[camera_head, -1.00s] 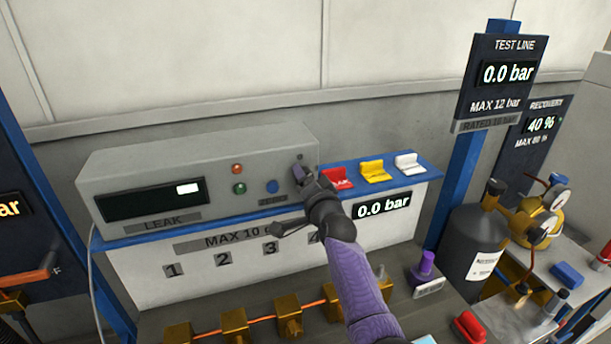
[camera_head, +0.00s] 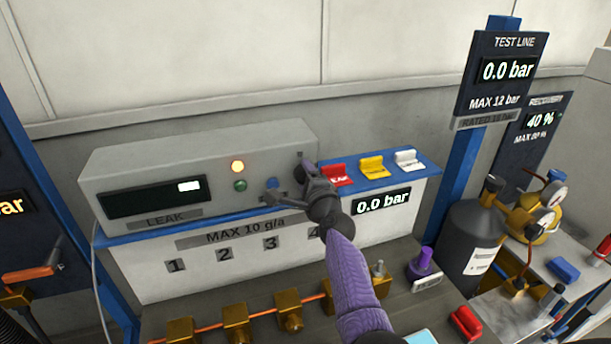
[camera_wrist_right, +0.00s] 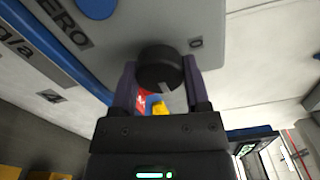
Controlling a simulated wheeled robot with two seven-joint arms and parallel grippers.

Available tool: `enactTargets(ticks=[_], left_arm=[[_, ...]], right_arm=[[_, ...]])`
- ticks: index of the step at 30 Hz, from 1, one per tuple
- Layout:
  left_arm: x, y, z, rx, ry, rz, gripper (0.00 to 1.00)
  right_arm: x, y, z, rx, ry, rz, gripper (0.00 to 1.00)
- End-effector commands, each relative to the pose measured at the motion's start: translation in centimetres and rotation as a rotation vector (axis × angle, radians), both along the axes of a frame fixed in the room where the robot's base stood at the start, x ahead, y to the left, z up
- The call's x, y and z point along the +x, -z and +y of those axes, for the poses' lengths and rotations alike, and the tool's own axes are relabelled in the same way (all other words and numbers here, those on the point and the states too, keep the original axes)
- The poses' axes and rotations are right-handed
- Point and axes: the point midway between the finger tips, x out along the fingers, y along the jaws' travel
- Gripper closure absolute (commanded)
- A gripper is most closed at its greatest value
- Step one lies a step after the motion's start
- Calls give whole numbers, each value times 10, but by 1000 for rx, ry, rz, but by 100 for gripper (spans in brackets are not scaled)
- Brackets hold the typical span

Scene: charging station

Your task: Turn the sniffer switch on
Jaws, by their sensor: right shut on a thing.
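The sniffer switch appears as a round black knob with a pale pointer mark (camera_wrist_right: 159,64) on the grey leak box (camera_head: 118,168). My right gripper (camera_wrist_right: 161,84) has one finger on each side of the knob and is shut on it. In the head view the right gripper (camera_head: 307,172) reaches up to the right end of the box front and mostly hides the knob. The box's dark display (camera_head: 140,203) shows a small white block. My left gripper is not in view.
A blue button (camera_head: 272,184) sits left of my right gripper. Red (camera_head: 334,175), yellow (camera_head: 374,166) and white (camera_head: 408,160) switches stand on the blue shelf to the right. Brass fittings (camera_head: 236,322) line the bench below. A dark cylinder (camera_head: 468,245) stands at right.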

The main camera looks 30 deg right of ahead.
Motion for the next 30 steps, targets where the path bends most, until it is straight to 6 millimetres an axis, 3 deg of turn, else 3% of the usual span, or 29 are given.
enactTargets(ticks=[22, 23, 27, 30], left_arm=[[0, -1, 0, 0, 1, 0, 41], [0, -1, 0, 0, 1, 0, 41], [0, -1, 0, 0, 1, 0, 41], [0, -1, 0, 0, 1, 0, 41]], right_arm=[[0, 1, 0, 76, 0, -16, 99], [0, 1, 0, 76, 0, -16, 36], [0, 1, 0, 75, 0, -17, 6], [0, 1, 0, 74, 0, -17, 5]])
